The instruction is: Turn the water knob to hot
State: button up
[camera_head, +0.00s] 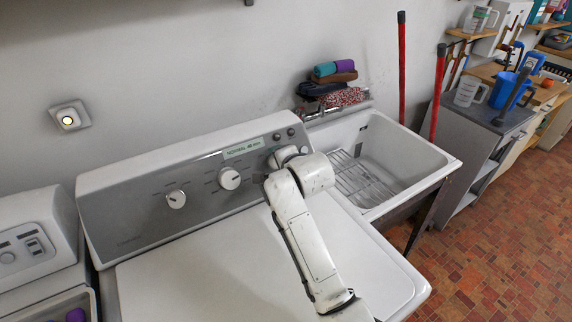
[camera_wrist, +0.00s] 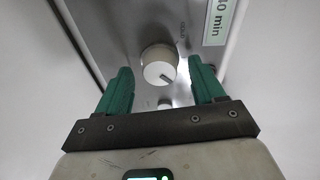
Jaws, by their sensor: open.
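A round pale knob (camera_wrist: 158,66) with a dark pointer mark stands on the grey control panel in the wrist view, with small lettering beside it. My gripper (camera_wrist: 162,80) is open, its two green fingers on either side of the knob, with a gap showing on both sides. A second, smaller round knob or button (camera_wrist: 165,103) shows below it between the fingers. In the head view my arm reaches the right part of the washer's panel (camera_head: 140,211) and hides my fingers. Two white knobs show left of it, one at the middle (camera_head: 229,178) and one farther left (camera_head: 176,199).
A lit display (camera_head: 243,148) sits at the panel's top. A white utility sink (camera_head: 425,160) with a wire rack (camera_head: 362,182) stands right of the washer. Folded cloths (camera_head: 335,85) lie behind it, and red-handled tools (camera_head: 402,70) lean nearby. The washer lid (camera_head: 190,280) is clear at left.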

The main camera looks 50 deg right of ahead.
jog(key=b+v, duration=0.1)
jog(key=v, duration=0.9)
dwell(0.4)
